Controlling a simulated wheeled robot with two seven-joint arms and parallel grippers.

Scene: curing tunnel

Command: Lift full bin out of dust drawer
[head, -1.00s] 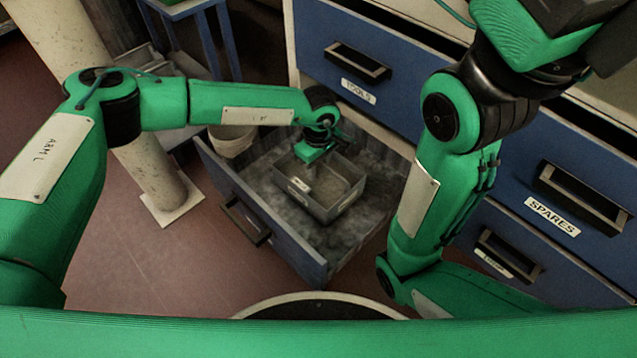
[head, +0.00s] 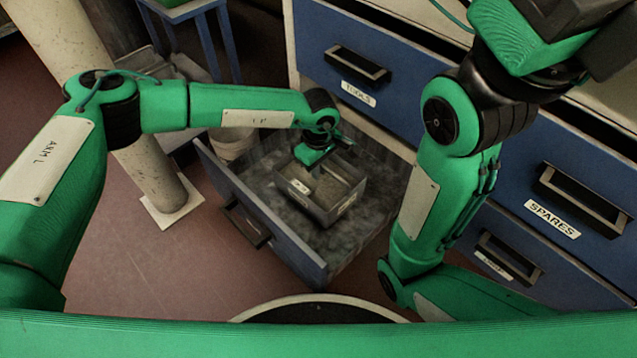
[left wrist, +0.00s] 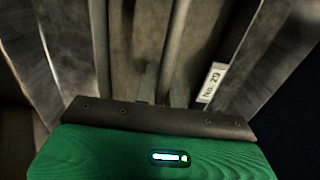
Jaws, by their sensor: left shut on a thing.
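The bin (head: 325,212) is a small grey open-topped box with a white label on its near left side. It is inside the open dust drawer (head: 262,212), whose floor looks coated with grey dust. I cannot tell whether the bin touches that floor. My left gripper (head: 318,168) points down at the bin and is shut on it. In the left wrist view, its fingers (left wrist: 162,88) close on a narrow upright strip of the bin, with a "No. 29" label (left wrist: 211,83) to the right. The bin's contents are hard to make out. My right gripper is out of frame.
Blue cabinet drawers marked TOOLS (head: 358,93) and SPARES (head: 552,218) stand behind and right of the open drawer. A pale round container (head: 232,146) is just behind the drawer's left end. A pale column (head: 155,185) stands left.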

